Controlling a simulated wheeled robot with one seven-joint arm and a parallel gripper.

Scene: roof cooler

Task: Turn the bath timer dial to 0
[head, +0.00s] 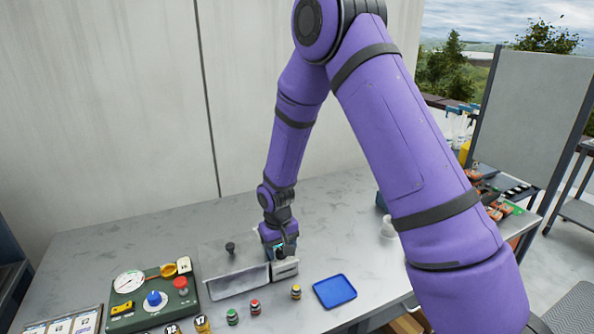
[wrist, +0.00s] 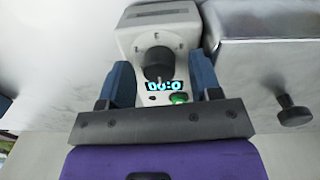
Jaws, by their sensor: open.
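The timer is a small white box (head: 286,270) on the metal table, beside the steel bath; it also shows in the wrist view (wrist: 182,18). Its round dark dial (wrist: 157,63) faces my gripper, with a thin pointer at its lower edge. A lit cyan display (wrist: 164,86) below the dial seems to show zeros, partly covered. A green button (wrist: 180,98) is beneath it. My gripper (wrist: 162,76) is open, with one blue finger on each side of the dial and gaps visible. In the head view my gripper (head: 282,249) is over the timer and hides most of its face.
The steel bath (head: 236,279) has a black lid knob (head: 230,248). A green panel (head: 150,301) with a gauge and a blue knob (head: 154,298) is at left. Small jars (head: 254,306) and a blue tray (head: 334,291) stand in front. The table behind is clear.

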